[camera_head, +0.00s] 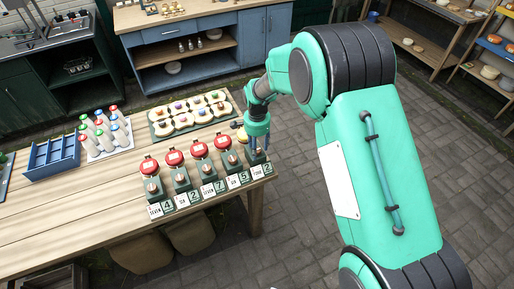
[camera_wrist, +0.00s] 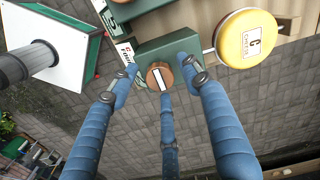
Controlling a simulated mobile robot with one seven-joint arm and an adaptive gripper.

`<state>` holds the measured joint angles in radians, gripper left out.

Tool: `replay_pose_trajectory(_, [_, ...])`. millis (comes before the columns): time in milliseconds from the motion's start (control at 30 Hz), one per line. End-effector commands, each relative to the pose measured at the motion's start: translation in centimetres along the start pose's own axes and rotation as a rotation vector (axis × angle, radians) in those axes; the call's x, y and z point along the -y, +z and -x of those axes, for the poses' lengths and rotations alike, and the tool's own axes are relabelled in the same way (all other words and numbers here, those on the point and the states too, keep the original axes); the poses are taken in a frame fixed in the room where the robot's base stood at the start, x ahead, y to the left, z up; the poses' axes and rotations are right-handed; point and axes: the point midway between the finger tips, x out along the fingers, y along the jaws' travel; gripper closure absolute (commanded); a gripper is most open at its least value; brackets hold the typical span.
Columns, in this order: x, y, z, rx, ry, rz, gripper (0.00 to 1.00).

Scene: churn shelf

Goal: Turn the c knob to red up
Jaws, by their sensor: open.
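The knob (camera_wrist: 160,76) marked by the yellow C disc is round and brown with a white line, on the front of a dark green box (camera_wrist: 170,47). The line runs nearly upright in the wrist view. The yellow disc (camera_wrist: 246,38) stands out from the box's side on a thin stem; it also shows in the head view (camera_head: 241,136), partly behind my gripper. My gripper (camera_head: 259,148) is at the right end box of the row. In the wrist view its blue fingers (camera_wrist: 160,70) are open around the knob; contact is unclear.
Several similar boxes with red discs (camera_head: 199,150) and number cards stand to the left along the wooden table's (camera_head: 70,215) edge. Open floor lies right.

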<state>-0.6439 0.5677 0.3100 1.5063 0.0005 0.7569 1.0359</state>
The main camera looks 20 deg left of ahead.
Motion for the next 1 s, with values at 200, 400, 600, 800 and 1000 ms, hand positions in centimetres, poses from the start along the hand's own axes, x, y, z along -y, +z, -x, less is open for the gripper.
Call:
replay_pose_trajectory(200, [0.0, 0.0, 0.02, 0.0, 0.0, 0.0, 0.82])
replay_pose_trajectory(400, [0.0, 0.0, 0.03, 0.0, 0.0, 0.0, 0.97])
replay_pose_trajectory(600, [0.0, -0.01, 0.04, 0.0, 0.0, 0.018, 0.97])
replay_pose_trajectory(800, [0.01, -0.02, 0.07, 0.0, 0.0, 0.082, 0.97])
replay_pose_trajectory(1000, [0.02, -0.04, 0.11, -0.001, 0.0, 0.204, 0.97])
